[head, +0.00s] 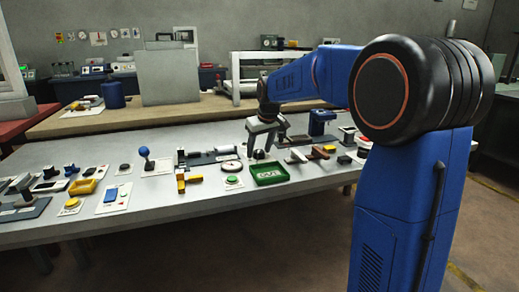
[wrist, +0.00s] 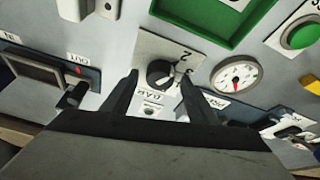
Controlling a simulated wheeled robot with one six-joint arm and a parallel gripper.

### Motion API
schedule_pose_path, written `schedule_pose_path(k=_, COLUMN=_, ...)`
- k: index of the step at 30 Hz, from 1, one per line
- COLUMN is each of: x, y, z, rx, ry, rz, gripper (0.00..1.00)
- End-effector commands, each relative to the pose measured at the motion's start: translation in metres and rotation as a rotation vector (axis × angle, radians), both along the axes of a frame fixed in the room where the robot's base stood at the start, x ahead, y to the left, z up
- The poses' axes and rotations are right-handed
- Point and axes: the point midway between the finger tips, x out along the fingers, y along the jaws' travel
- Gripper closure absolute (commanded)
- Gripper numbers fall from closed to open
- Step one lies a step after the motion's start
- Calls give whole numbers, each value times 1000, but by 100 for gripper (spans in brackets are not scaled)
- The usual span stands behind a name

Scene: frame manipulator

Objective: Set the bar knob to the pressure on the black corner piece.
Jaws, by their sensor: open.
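The bar knob (wrist: 160,74) is round and black with a pale pointer, on a light plate (wrist: 146,45) marked "BAR" and digits that include a 2. The plate appears upside down in the wrist view. My gripper (wrist: 159,78) is open, its two dark fingers on either side of the knob. I cannot tell whether they touch it. In the head view my gripper (head: 262,134) points down over the knob (head: 259,154). I cannot surely pick out the black corner piece or read a pressure on it.
A round white gauge (wrist: 237,76) with a red mark sits right of the knob in the wrist view. A green tray (head: 270,173) and a green button (head: 233,180) are close by. A blue ball-topped lever (head: 144,152) stands up from the table.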

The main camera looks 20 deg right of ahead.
Motion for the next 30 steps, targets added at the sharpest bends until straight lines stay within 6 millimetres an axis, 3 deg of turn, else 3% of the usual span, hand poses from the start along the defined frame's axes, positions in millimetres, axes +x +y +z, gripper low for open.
schedule_pose_path(k=1, x=0, y=0, z=0, rx=0, ry=0, rz=0, gripper=47)
schedule_pose_path(k=6, x=0, y=0, z=0, rx=0, ry=0, rz=0, gripper=87)
schedule_pose_path(k=17, x=0, y=1, z=0, rx=-1, ry=0, rz=-43, gripper=88)
schedule_pose_path(k=30, x=1, y=3, z=1, rx=-2, ry=-1, rz=-346, gripper=88)
